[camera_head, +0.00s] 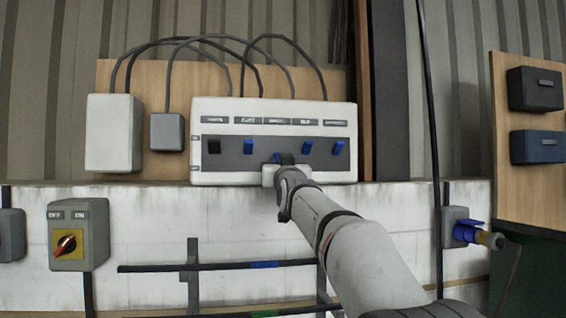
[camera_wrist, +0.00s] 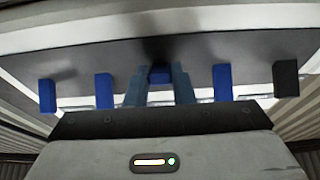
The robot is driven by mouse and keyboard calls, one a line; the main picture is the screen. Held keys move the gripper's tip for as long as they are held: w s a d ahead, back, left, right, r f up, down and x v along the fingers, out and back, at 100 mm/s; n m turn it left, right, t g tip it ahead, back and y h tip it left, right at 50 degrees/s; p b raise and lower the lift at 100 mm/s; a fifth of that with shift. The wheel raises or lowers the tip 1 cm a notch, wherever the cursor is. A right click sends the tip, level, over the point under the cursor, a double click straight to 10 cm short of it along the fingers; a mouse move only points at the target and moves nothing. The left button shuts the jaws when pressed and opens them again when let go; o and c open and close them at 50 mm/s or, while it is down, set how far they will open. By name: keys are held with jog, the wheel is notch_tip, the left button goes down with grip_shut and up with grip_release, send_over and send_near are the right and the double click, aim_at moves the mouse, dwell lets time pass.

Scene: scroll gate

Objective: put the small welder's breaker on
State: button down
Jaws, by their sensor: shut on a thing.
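A white breaker panel (camera_head: 272,178) on the wall has a dark strip with a row of switch levers, one black (camera_head: 214,146) and the others blue. Small labels sit above each lever; they are too blurred for me to tell which is the small welder's. My gripper (camera_head: 284,161) is at the middle blue lever (camera_head: 278,157) and mostly covers it in the head view. That lever sits lower on the strip than its neighbours. In the wrist view my gripper's two fingers (camera_wrist: 160,84) are shut around the middle blue lever (camera_wrist: 160,76), with the other levers clear on both sides.
Blue levers stand close on either side of my gripper (camera_head: 248,146) (camera_head: 307,146). A white box (camera_head: 114,133) and a small grey box (camera_head: 167,132) are left of the panel. A red-and-yellow rotary switch (camera_head: 66,245) is lower left; a blue socket (camera_head: 466,232) is right.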

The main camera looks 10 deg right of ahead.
aim_at(278, 153)
jog(key=r+g+p, duration=0.1)
jog(key=p, duration=0.2)
jog(key=r+g+p, duration=0.1)
jog(key=g+p, duration=0.1)
jog(key=p, duration=0.1)
jog(key=shift+s+r, duration=0.35)
jog(key=shift+r, duration=0.05)
jog(key=r+g+p, duration=0.1)
jog(key=g+p, duration=0.1)
jog(key=p, duration=0.4)
jog(key=shift+r+g, duration=0.15)
jog(key=shift+g, duration=0.25)
jog(key=shift+r+g+p, duration=0.15)
jog(key=shift+g+p, duration=0.7)
jog(key=shift+g, duration=0.15)
jog(key=shift+w+r+g, duration=0.1)
jog(key=shift+r+g, duration=0.15)
jog(key=shift+g, duration=0.55)
jog(key=shift+r+g, duration=0.15)
jog(key=shift+g, duration=0.25)
jog(key=c, duration=1.3)
grip_release()
jog(key=shift+w, duration=0.1)
jog(key=shift+o, duration=0.3)
jog(key=b+v, duration=0.1)
jog(key=v, duration=0.7)
